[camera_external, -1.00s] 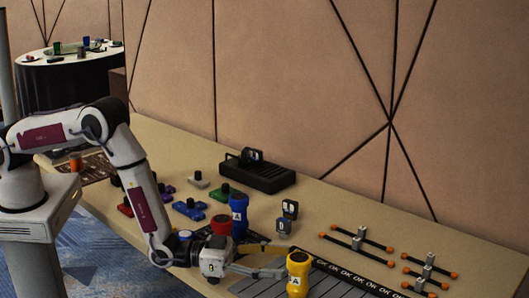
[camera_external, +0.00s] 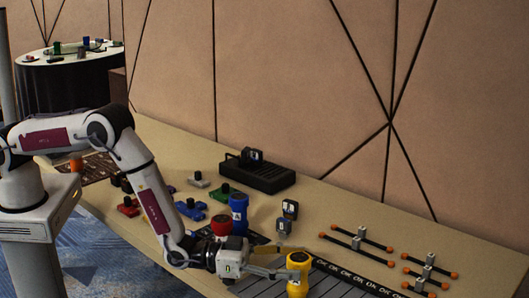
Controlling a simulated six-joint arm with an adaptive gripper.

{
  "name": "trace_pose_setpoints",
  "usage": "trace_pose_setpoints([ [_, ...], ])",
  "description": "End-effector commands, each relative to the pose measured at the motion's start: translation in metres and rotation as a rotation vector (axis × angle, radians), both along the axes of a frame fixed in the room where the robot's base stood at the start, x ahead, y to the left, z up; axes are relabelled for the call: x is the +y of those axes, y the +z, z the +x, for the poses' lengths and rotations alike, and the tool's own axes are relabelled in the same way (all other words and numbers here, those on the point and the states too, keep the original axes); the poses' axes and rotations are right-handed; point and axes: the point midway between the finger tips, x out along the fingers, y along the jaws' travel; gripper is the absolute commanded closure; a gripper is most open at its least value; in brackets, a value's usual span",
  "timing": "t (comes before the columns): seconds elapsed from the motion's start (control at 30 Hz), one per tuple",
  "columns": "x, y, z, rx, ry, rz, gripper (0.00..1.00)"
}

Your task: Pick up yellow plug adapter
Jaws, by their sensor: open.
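A blue adapter (camera_external: 239,214) and a red one (camera_external: 221,226) stand behind my gripper.
A black rack (camera_external: 257,175) stands at the back. Dark rods with orange ends (camera_external: 356,243) lie at right. Green (camera_external: 222,195) and blue (camera_external: 190,210) pieces lie at left. The grey striped mat (camera_external: 335,287) is right of the adapter.

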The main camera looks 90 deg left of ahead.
Motion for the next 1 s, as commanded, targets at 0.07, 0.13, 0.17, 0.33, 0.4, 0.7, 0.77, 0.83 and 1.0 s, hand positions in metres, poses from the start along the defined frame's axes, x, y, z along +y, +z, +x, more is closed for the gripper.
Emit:
trace_pose_setpoints([
  [0.07,-0.001,0.001,0.006,-0.002,0.000,0.000,0.41],
  [0.13,-0.002,0.001,0.011,-0.002,0.000,0.000,0.41],
  [0.17,-0.002,0.001,0.012,-0.002,0.000,0.000,0.41],
  [0.33,-0.003,0.000,0.017,0.000,0.000,0.001,0.41],
  [0.4,-0.003,0.000,0.017,0.000,0.000,0.001,0.41],
  [0.7,-0.003,0.001,0.017,-0.001,0.000,0.001,0.41],
  [0.77,-0.003,0.001,0.017,-0.001,0.000,0.001,0.41],
  [0.83,-0.003,0.001,0.017,-0.001,0.000,0.001,0.41],
  [1.0,-0.003,0.001,0.017,-0.001,0.000,0.001,0.80],
])
